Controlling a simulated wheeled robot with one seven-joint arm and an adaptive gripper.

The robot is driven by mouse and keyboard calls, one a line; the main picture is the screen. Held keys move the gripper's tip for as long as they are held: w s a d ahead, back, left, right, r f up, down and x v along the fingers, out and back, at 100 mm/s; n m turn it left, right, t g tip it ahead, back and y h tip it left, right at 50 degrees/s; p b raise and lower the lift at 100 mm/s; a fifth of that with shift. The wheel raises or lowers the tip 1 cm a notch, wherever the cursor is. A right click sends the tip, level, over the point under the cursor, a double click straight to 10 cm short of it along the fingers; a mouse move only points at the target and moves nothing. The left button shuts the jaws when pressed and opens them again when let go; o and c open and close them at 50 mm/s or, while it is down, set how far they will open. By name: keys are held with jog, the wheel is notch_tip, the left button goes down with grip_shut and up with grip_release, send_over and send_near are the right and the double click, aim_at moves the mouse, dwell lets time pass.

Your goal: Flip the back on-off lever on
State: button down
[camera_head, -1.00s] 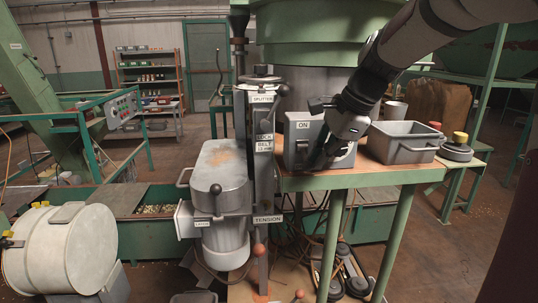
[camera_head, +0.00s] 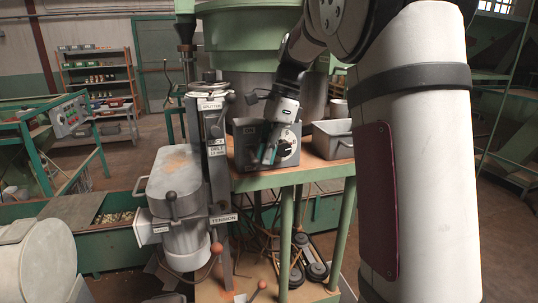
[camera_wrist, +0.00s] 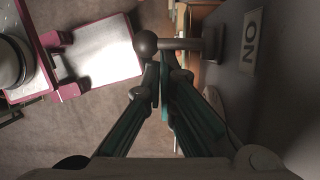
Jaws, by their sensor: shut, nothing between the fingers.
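A grey control box (camera_head: 250,148) with an ON label (camera_head: 249,129) stands on the green-edged table in the head view. In the wrist view its dark face and the ON label (camera_wrist: 250,40) fill the right side. A lever with a dark ball knob (camera_wrist: 148,42) and a short shaft (camera_wrist: 188,45) sticks out from that face, level with the label. My gripper (camera_head: 267,157) is in front of the box. In the wrist view my gripper (camera_wrist: 163,68) is shut and empty, its tips right beside the knob and shaft; contact is unclear. In the head view the lever is hidden or too small.
A grey bin (camera_head: 333,140) stands right of the box. A post with SPLITTER and TENSION labels (camera_head: 216,165) and a grey machine (camera_head: 172,185) stand to the left. A green hopper (camera_head: 250,40) is behind. Pulleys (camera_head: 310,260) sit below the table.

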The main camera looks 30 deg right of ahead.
jog(key=shift+r, duration=0.3)
jog(key=shift+w+r, duration=0.25)
jog(key=shift+r, duration=0.15)
dwell(0.5)
jog(key=shift+r, duration=0.9)
jog(key=shift+r+p, duration=0.1)
jog(key=shift+p, duration=0.2)
